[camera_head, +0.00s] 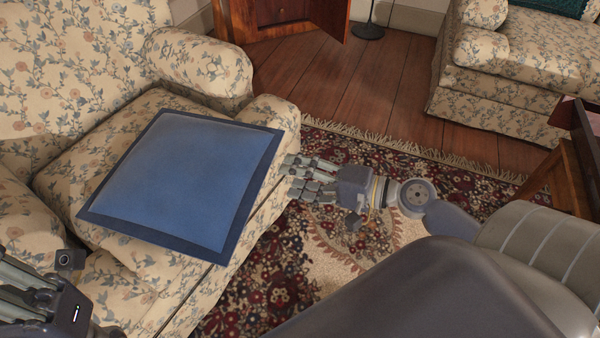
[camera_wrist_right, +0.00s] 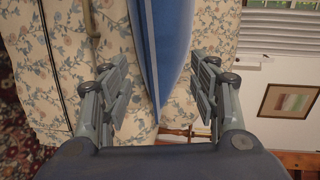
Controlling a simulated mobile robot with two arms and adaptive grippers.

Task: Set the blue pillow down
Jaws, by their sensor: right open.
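The blue pillow (camera_head: 190,180), with a dark blue border, is over the seat of the floral armchair (camera_head: 215,75), its near corner jutting past the seat's front edge. I cannot tell whether all of it rests on the cushion. My right gripper (camera_head: 300,177) is open beside the pillow's right edge, with a small gap. In the right wrist view, the pillow's edge (camera_wrist_right: 163,45) shows beyond and between the parted fingers of the right gripper (camera_wrist_right: 162,85), not clasped. My left gripper (camera_head: 25,295) is partly in view at the lower left, near the armchair's arm; its fingers' opening is unclear.
A patterned rug (camera_head: 270,285) covers the floor in front of the armchair. A floral sofa (camera_head: 510,85) stands at the upper right, a wooden cabinet (camera_head: 275,15) at the back and a wooden table (camera_head: 580,165) at the right. Wooden floor between them is clear.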

